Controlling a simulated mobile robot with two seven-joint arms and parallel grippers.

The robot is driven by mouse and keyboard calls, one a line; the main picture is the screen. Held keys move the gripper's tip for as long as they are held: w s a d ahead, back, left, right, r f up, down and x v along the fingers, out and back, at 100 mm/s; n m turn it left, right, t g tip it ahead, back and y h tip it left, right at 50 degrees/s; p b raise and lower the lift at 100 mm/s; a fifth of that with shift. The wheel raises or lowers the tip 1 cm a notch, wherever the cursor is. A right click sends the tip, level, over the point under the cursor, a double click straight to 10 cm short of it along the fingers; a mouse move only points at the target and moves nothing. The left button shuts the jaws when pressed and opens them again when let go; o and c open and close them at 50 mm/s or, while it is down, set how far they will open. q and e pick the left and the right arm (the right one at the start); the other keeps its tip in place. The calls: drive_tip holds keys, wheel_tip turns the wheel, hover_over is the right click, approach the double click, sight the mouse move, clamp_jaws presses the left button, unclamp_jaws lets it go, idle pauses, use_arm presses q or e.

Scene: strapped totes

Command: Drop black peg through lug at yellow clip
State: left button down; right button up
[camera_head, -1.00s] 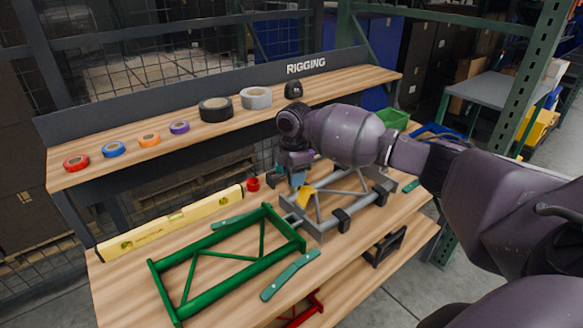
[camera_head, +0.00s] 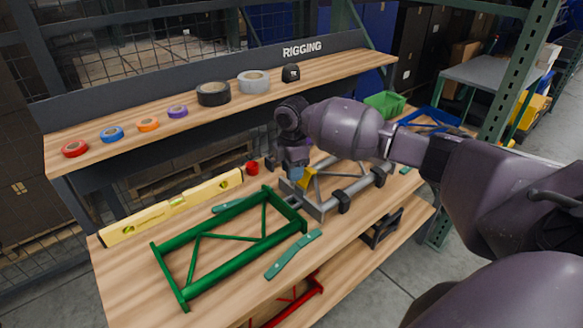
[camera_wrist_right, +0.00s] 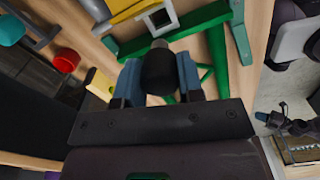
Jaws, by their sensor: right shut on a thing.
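My right gripper (camera_head: 296,174) is over the left end of the grey tube frame (camera_head: 322,206), close beside the yellow clip (camera_head: 307,178). In the right wrist view, its blue fingers (camera_wrist_right: 160,84) are shut on the black peg (camera_wrist_right: 158,72). A lighter grey tip shows at the peg's far end. The grey square lug (camera_wrist_right: 160,18) with its opening lies just beyond the peg, next to the yellow clip (camera_wrist_right: 125,10). The peg looks outside the opening; the gap between them is unclear. The arm hides part of the frame. My left gripper is not in view.
A green frame (camera_head: 215,266) and green straps (camera_head: 293,254) lie left and in front. A yellow level (camera_head: 172,206) and a red cap (camera_head: 252,168) are behind. Tape rolls (camera_head: 213,93) line the upper shelf. Black straps (camera_head: 343,201) wrap the grey frame.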

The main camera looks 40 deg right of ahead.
sight(292, 184)
drive_tip(key=shift+f+b, duration=0.55)
drive_tip(key=shift+f, duration=0.35)
drive_tip(key=shift+f+b, duration=0.75)
drive_tip(key=shift+f, duration=0.3)
drive_tip(key=shift+f+b, duration=0.5)
drive_tip(key=shift+f, duration=1.55)
drive_tip(key=shift+s+f, duration=0.1)
drive_tip(key=shift+f, duration=0.2)
drive_tip(key=shift+f, duration=0.1)
drive_tip(key=o, duration=1)
drive_tip(key=shift+s, duration=0.15)
drive_tip(key=shift+c, duration=0.2)
drive_tip(key=shift+o, duration=0.4)
drive_tip(key=shift+f, duration=0.1)
